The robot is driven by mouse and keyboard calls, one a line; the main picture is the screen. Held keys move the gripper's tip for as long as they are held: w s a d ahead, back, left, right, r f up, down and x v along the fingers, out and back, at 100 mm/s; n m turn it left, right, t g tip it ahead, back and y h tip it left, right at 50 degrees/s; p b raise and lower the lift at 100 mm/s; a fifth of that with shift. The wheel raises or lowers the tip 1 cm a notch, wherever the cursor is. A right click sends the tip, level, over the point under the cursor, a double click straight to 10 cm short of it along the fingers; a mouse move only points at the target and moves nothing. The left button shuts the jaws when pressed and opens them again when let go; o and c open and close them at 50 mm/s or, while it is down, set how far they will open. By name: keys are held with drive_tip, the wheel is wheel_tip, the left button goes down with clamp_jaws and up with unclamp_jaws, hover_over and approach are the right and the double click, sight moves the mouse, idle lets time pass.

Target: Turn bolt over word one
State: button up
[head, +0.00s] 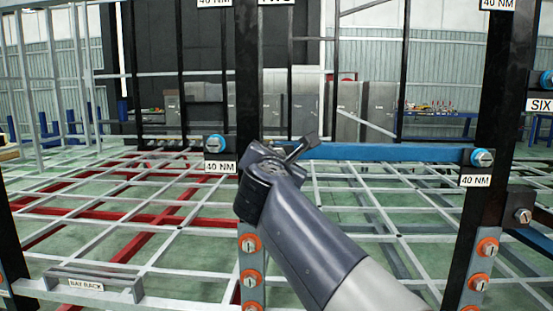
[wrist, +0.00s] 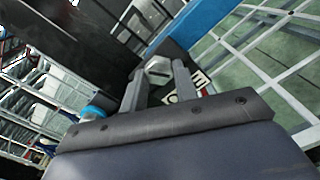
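A grey bolt head (wrist: 158,67) on a dark mount shows in the wrist view, just past and between my fingertips. Beside it is a white label (wrist: 188,88), partly hidden by a finger; only a letter like E is readable. My gripper (wrist: 158,78) has its two fingers apart, one on each side of the bolt head. I cannot tell whether they touch it. In the head view my gripper (head: 301,147) is in front of the dark central post (head: 247,70), and my arm hides the bolt and its label.
Orange-ringed bolts (head: 250,243) line the post bottoms. A blue beam (head: 390,152) runs behind my gripper. Black posts (head: 490,90) and a grey lattice frame (head: 400,237) surround it.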

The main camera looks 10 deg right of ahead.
drive_tip(key=o, duration=0.4)
drive_tip(key=shift+s, duration=0.1)
drive_tip(key=shift+o, duration=0.2)
drive_tip(key=shift+r, duration=0.1)
drive_tip(key=v, duration=1)
drive_tip(key=shift+s+a+p, duration=0.15)
drive_tip(key=shift+s+p, duration=0.25)
drive_tip(key=shift+w, duration=0.1)
drive_tip(key=x, duration=1)
drive_tip(key=shift+w+b, duration=0.35)
drive_tip(key=shift+s, duration=0.1)
